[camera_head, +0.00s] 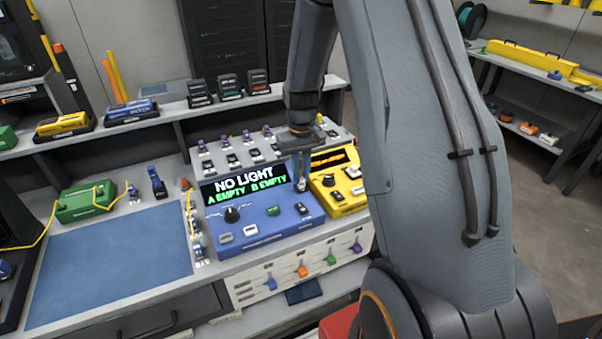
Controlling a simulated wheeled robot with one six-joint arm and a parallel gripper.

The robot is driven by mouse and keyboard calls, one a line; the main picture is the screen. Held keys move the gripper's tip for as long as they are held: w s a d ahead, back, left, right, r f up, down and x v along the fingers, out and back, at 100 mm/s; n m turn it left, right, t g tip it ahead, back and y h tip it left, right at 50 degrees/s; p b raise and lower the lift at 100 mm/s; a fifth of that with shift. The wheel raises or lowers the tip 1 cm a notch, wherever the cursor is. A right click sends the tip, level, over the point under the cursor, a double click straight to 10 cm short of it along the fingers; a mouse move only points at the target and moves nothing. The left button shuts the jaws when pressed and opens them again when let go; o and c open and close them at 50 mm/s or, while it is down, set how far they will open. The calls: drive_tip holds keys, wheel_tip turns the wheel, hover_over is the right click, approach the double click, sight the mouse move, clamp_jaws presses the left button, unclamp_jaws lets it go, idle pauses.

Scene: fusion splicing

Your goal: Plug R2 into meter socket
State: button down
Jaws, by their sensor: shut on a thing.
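The blue meter (262,212) stands on the bench, with a black knob and several buttons. Its screen (245,185) reads NO LIGHT, A EMPTY, B EMPTY. My gripper (301,172) points down at the meter's right end, beside the yellow unit. It is shut on a small grey plug (301,186), seen just at the meter's upper right corner. I cannot read a label on it, so I cannot tell that it is R2. Whether the plug touches the meter or hangs just above it is unclear. The meter socket cannot be made out.
A yellow unit (342,185) stands close right of the meter. Behind is a grey sloped panel (238,152) with several purple and black plugs. A green box (87,202) with a yellow cable stands left. The blue mat (115,262) is clear. My arm hides the right side.

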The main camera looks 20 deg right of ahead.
drive_tip(key=c, duration=1.6)
unclamp_jaws()
drive_tip(key=shift+r+b, duration=1.05)
drive_tip(key=shift+r, duration=2.8)
drive_tip(key=shift+t, duration=0.7)
drive_tip(key=s+a, duration=0.4)
drive_tip(key=s, duration=0.2)
drive_tip(key=s+a, duration=0.3)
drive_tip(key=s, duration=0.4)
drive_tip(key=s+a, duration=0.4)
drive_tip(key=s, duration=0.2)
drive_tip(key=shift+s+a+r, duration=0.3)
drive_tip(key=shift+r, duration=0.1)
